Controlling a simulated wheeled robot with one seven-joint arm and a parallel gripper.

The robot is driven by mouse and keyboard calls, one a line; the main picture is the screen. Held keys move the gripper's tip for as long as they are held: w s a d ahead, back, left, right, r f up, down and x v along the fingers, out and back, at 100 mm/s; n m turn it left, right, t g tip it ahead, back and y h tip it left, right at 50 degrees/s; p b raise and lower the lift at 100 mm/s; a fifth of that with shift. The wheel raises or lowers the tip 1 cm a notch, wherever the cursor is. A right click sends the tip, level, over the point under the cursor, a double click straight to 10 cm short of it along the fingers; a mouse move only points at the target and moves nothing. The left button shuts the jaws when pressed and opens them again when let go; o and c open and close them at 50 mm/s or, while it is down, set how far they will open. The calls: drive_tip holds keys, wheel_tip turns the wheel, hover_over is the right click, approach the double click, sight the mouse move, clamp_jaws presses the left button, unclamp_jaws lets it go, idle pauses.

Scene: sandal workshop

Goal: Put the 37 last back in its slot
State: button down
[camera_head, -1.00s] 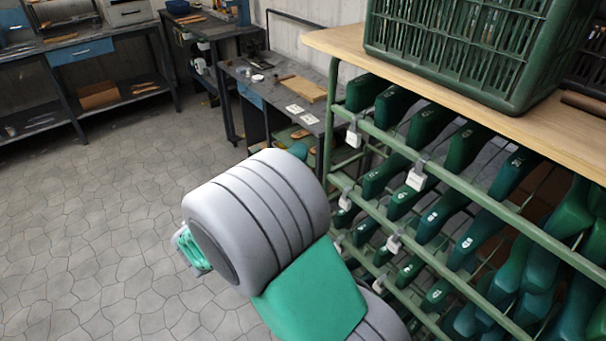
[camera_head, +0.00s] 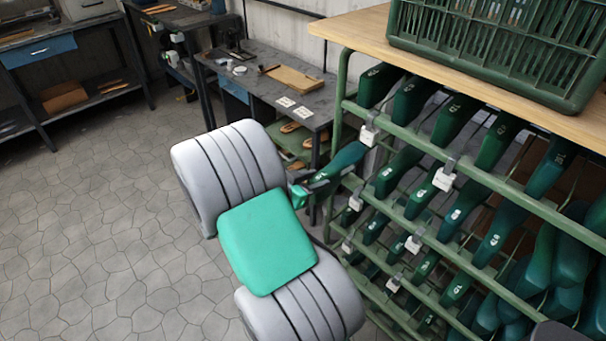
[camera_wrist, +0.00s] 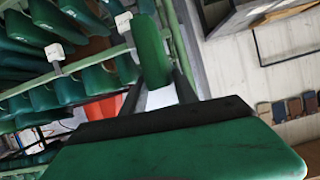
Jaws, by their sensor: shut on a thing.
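A dark green last (camera_head: 342,163) is held at the left end of the rack (camera_head: 428,160), by its front upright and below a white tag on the upper rail. Its number cannot be read. My gripper (camera_head: 315,182) is shut on it from the left. In the wrist view the last (camera_wrist: 152,50) stands out from between the two grey fingers (camera_wrist: 158,88), beside a green rack post. The last overlaps the rack in the head view; I cannot tell whether it touches it. Which slot matches it cannot be seen.
Green lasts (camera_head: 412,98) fill several rows of the rack, with white tags (camera_head: 444,179) on the rails. A green crate (camera_head: 480,75) stands on the wooden top. A workbench (camera_head: 262,85) is behind on the left. The floor (camera_head: 100,230) at left is clear.

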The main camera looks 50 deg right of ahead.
sight(358, 153)
drive_tip(key=shift+d, duration=0.2)
drive_tip(key=shift+s+d, duration=0.1)
drive_tip(key=shift+d, duration=0.4)
drive_tip(key=shift+s+d+r+p, duration=0.1)
drive_tip(key=shift+s+d+p, duration=0.45)
drive_tip(key=shift+d, duration=2.2)
drive_tip(key=shift+s+d+f+p, duration=0.2)
drive_tip(key=shift+d+p, duration=0.7)
drive_tip(key=shift+d, duration=1.8)
drive_tip(key=shift+s+d+r+p, duration=0.2)
drive_tip(key=shift+s+d+p, duration=0.4)
drive_tip(key=shift+d, duration=2.15)
drive_tip(key=shift+d+f+b, duration=0.15)
drive_tip(key=shift+f+b, duration=0.15)
drive_tip(key=shift+f, duration=0.2)
drive_tip(key=shift+w+f+b, duration=0.1)
drive_tip(key=shift+f+b, duration=0.4)
drive_tip(key=shift+b, duration=0.3)
drive_tip(key=shift+f+b, duration=0.2)
drive_tip(key=shift+b, duration=0.1)
drive_tip(key=c, duration=0.9)
unclamp_jaws()
drive_tip(key=shift+o, duration=0.2)
drive_tip(key=shift+f, duration=0.15)
